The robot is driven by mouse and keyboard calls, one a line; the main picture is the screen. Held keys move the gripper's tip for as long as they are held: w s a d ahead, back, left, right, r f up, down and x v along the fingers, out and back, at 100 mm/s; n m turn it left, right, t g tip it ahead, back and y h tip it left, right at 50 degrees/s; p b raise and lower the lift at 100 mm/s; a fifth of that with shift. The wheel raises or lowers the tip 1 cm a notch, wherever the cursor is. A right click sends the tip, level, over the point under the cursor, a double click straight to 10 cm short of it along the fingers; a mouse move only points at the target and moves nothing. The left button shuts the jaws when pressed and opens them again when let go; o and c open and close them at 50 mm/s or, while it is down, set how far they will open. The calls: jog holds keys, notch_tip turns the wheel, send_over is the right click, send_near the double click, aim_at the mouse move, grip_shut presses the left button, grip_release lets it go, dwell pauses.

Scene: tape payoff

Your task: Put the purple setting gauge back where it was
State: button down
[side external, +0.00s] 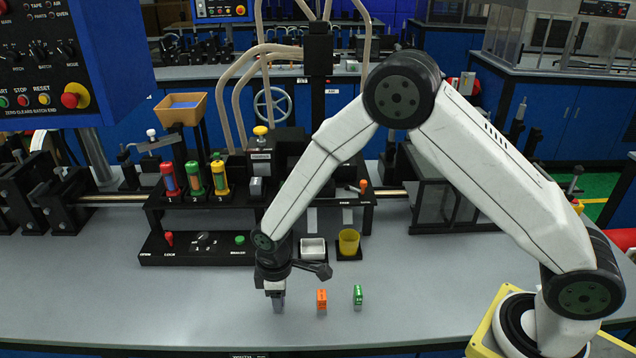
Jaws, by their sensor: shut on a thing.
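My gripper (276,292) points down over the front part of the grey bench, to the left of two small blocks. It is shut on the purple setting gauge (279,305), of which only the lower part shows as a greyish-purple piece below the jaws. The jaws hide the rest of it. The gauge is at or just above the bench surface; I cannot tell whether it touches. An orange gauge (322,301) stands upright to its right, and a green gauge (357,296) stands farther right. The purple gauge is roughly in line with them and apart from both.
Behind my gripper stand a white tray (313,249), a yellow cup (349,241) and a black control panel (198,247). A rack with red, green and yellow cylinders (194,180) is behind that panel. The bench front (180,310) is clear on the left.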

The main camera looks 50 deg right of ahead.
jog(key=shift+f, duration=0.15)
jog(key=shift+c, duration=1.4)
grip_release()
notch_tip(320, 180, up, 12)
jog(key=shift+r, duration=0.2)
jog(key=shift+d, duration=0.1)
jog(key=s+d+r+m+t, duration=0.2)
jog(key=s+d+m, duration=0.7)
jog(key=s+d, duration=0.5)
jog(key=shift+s+t, duration=0.3)
